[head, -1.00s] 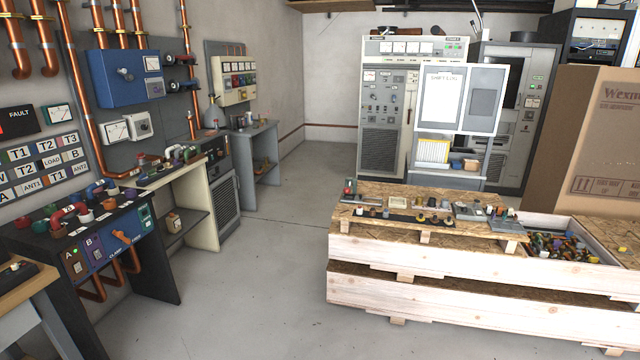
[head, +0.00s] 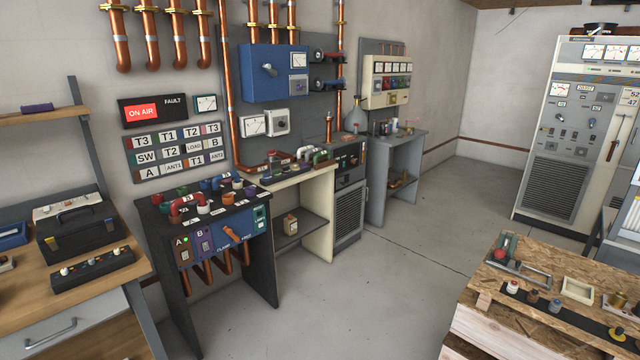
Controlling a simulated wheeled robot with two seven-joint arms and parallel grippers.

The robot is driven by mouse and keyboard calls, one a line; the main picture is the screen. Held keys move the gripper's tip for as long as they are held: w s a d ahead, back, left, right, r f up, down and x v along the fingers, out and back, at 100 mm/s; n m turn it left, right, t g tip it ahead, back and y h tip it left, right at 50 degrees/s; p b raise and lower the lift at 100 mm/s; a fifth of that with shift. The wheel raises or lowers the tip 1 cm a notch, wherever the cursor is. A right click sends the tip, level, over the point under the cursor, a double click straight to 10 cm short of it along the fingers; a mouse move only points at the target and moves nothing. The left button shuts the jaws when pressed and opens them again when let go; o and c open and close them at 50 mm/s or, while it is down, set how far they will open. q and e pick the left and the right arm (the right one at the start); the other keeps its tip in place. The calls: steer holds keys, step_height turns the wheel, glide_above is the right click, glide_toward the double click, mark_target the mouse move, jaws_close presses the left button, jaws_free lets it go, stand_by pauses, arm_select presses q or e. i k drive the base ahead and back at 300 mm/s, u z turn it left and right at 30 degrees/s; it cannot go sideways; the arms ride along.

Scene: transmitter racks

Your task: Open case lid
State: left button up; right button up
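I cannot clearly tell how the lid stands. Neither of my grippers is in view.
A dark strip with several knobs (head: 92,268) lies in front of the case on the bench (head: 120,292). A blue box (head: 12,236) is at the left. A shelf (head: 40,116) hangs above. A patch-panel console (head: 215,225) stands right of the bench. The middle floor (head: 375,290) is clear.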

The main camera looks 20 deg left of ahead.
mark_target(67, 223)
steer(key=u, duration=1.15)
steer(key=i, duration=0.95)
steer(key=u, duration=0.9)
